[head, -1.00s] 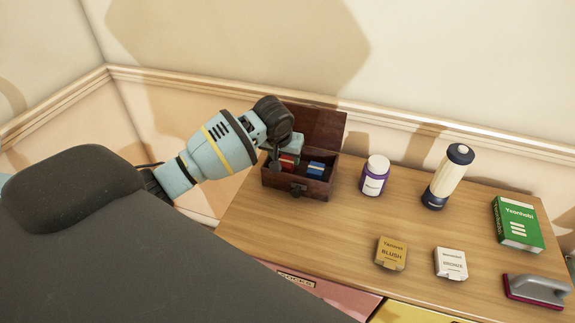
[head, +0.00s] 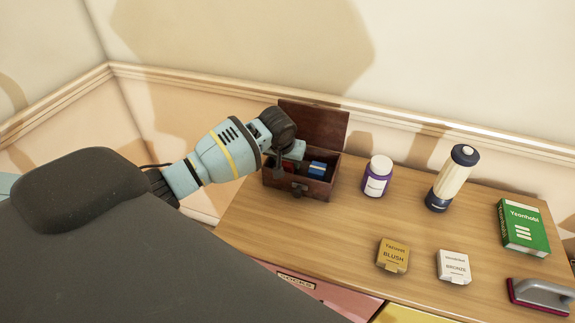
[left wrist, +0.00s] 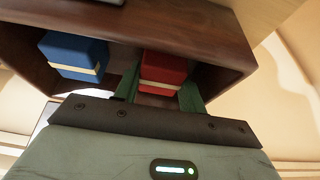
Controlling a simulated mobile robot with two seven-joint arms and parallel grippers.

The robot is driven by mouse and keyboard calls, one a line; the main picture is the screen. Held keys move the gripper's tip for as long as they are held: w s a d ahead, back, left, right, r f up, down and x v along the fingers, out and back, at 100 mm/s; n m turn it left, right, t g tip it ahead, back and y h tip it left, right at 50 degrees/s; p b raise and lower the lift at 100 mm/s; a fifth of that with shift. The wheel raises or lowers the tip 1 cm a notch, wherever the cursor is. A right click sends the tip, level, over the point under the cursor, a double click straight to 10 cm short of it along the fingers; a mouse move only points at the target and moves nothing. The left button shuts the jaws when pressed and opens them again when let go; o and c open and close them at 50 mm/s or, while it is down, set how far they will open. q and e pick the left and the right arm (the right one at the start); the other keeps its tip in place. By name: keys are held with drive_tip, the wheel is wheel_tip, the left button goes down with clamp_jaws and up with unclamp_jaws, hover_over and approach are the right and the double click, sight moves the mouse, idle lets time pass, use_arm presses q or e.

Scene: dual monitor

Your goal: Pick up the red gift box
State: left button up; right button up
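The red gift box (left wrist: 163,72), with a pale band, sits inside the open brown wooden chest (head: 318,189) beside a blue box (head: 317,168). The blue box is also in the left wrist view (left wrist: 74,56). My left gripper (head: 284,164) reaches into the chest from the left and mostly hides the red box in the head view. In the left wrist view its two green fingers (left wrist: 160,92) are apart, one on each side of the red box's near end. I cannot tell whether they touch it. My right gripper is not in view.
The chest's raised lid (head: 314,124) stands behind the gripper, near the wall. A purple-and-white bottle (head: 377,176) and a cream tumbler (head: 452,178) stand to the right. The table front-left is bare.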

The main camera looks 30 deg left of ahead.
use_arm(q)
drive_tip(key=shift+c, duration=0.6)
wheel_tip(320, 180, up, 10)
drive_tip(key=shift+r+p, duration=0.1)
drive_tip(key=shift+p, duration=0.3)
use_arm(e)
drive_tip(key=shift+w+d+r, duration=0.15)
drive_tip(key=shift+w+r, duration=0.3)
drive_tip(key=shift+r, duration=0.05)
use_arm(q)
drive_tip(key=shift+d, duration=0.1)
